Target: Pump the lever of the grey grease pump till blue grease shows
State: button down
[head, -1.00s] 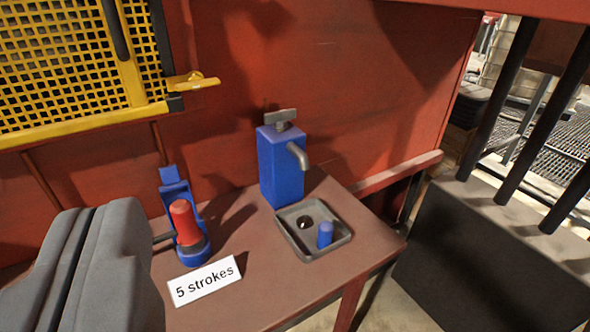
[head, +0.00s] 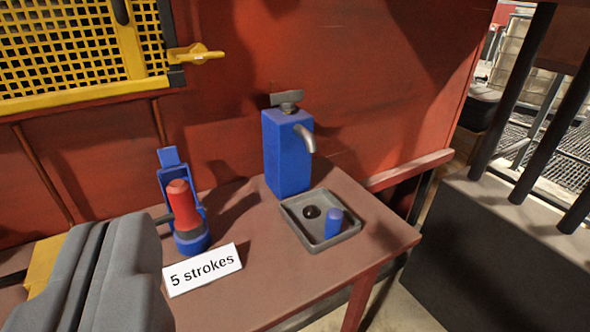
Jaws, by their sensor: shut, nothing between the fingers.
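A pump-like device with a blue base and bracket (head: 190,242) and a red upright cylinder (head: 183,204) stands on the brown bench. A dark rod reaches its side from behind my gripper. To its right stands a blue box-shaped pump (head: 288,155) with a grey top handle (head: 287,98) and a grey spout (head: 306,138). The spout points toward a grey tray (head: 290,222) holding a round dark blob (head: 312,212) and a short blue cylinder (head: 334,222). No clearly grey-bodied pump shows. My gripper (head: 125,228) is shut and empty, lower left, covering part of the bench.
A white card reading "5 strokes" (head: 202,269) stands in front of the red cylinder. A yellow mesh guard (head: 70,55) with a yellow latch (head: 198,54) hangs upper left. Dark bars and a grey block (head: 500,255) stand right. The bench's (head: 290,285) front is clear.

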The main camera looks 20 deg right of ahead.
notch_tip(320, 180, down, 3)
jog(key=shift+f, duration=0.15)
dwell(0.3)
dwell(0.5)
jog(key=w+a+r+n+g+y, duration=0.3)
jog(key=w+a+r+g, duration=0.1)
jog(key=w+a, duration=0.25)
jog(key=w+a+r+n+g+y, duration=0.2)
jog(key=w+a+r+n+g, duration=0.15)
jog(key=w+a, duration=0.3)
jog(key=a+r+n+g+y, duration=0.1)
jog(key=a+r+n+g, duration=0.2)
jog(key=a, duration=0.5)
jog(key=a+r+n+g+y, duration=0.1)
jog(key=a+r+n+g, duration=0.2)
jog(key=a+n+g, duration=0.2)
jog(key=w+a+r+n+g+y, duration=0.1)
jog(key=a+r+n+g, duration=0.2)
jog(key=a, duration=0.8)
jog(key=shift+r+n+g+y, duration=0.3)
jog(key=shift+n+g, duration=0.35)
jog(key=shift+g, duration=0.4)
jog(key=shift+a+f, duration=0.15)
